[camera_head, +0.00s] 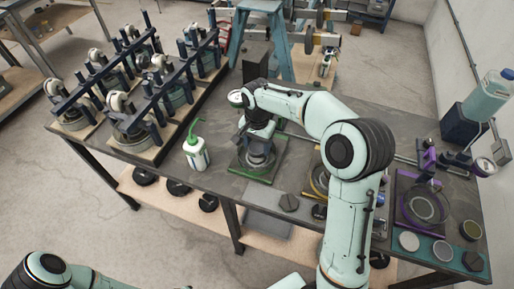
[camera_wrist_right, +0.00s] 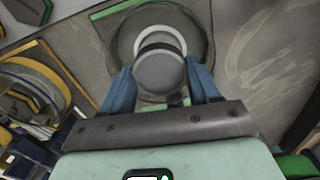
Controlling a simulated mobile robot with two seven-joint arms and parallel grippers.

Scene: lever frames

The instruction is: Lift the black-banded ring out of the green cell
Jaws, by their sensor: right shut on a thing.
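The green cell (camera_head: 236,167) is a green-edged square plate on the dark bench, with grey round parts (camera_head: 259,160) on it. My right gripper (camera_head: 259,143) is over this cell, pointing down. In the right wrist view its blue fingers (camera_wrist_right: 163,88) stand on both sides of a grey round piece (camera_wrist_right: 160,72) with a dark band and a pale rim, which I take for the black-banded ring. The gripper is shut on it. A wider dark round seat shows behind it. I cannot tell whether the ring touches the seat. My left gripper is out of view.
A white bottle with a green spout (camera_head: 196,152) stands left of the cell. A yellow-edged cell (camera_head: 312,184) lies to the right, and a purple one (camera_head: 420,207) further right. A rack of posts and round parts (camera_head: 135,85) fills the bench's left.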

